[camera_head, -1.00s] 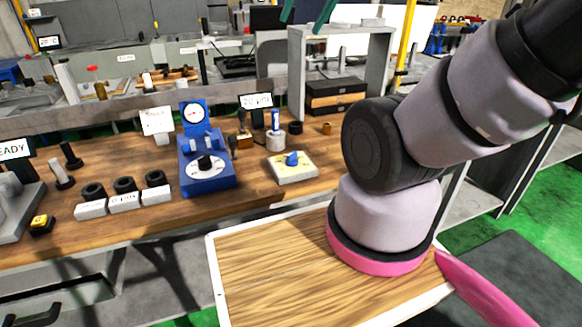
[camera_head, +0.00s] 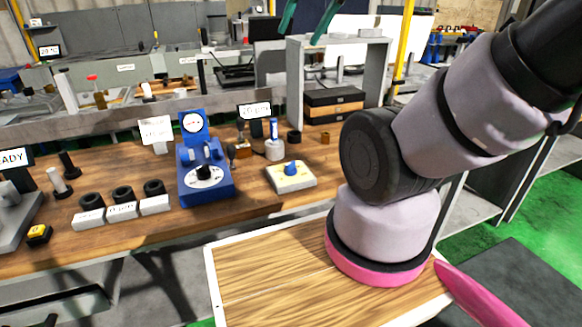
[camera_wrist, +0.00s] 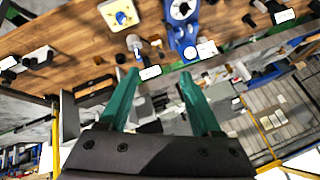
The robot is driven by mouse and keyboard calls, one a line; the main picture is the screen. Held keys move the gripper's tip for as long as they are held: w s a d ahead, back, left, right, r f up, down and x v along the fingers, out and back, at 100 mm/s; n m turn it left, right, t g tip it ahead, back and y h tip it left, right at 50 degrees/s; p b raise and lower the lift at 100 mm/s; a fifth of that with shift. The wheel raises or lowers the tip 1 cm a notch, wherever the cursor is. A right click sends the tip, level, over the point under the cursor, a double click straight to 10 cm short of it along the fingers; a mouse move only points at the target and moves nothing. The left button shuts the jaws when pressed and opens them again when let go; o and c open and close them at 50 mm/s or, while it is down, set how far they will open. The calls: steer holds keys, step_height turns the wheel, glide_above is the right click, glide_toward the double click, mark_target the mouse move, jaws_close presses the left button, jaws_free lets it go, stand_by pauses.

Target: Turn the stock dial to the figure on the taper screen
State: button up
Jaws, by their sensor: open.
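A small screen (camera_head: 254,109) stands at the back of the bench, with a figure that looks like 20 µm, blurred. In front of it, a pale plate with a yellow face (camera_head: 291,178) carries a blue knob (camera_head: 291,168). Left of it, a blue device (camera_head: 205,180) has a black knob on a white scale and a round gauge on top. I cannot tell for certain which knob is the stock dial. My gripper (camera_head: 307,18) has green fingers, apart and empty, high above the bench. The wrist view shows them too (camera_wrist: 158,73), touching nothing, with the yellow-faced plate (camera_wrist: 120,15) beyond.
White blocks with black rings (camera_head: 121,203), a yellow button (camera_head: 38,233) and a READY screen (camera_head: 12,158) are at left. A blue-topped holder (camera_head: 274,148) stands behind the yellow-faced plate. A grey frame (camera_head: 296,85) and stacked drawers (camera_head: 334,103) stand at the back right.

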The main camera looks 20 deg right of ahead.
steer(key=o, duration=0.3)
steer(key=n+g+h, duration=0.2)
steer(key=n+g, duration=0.5)
steer(key=n, duration=0.3)
glide_above(290, 163)
step_height(290, 163, down, 32)
steer(key=f, duration=0.1)
step_height(290, 163, down, 11)
steer(key=shift+d+r, duration=0.1)
steer(key=c, duration=1.3)
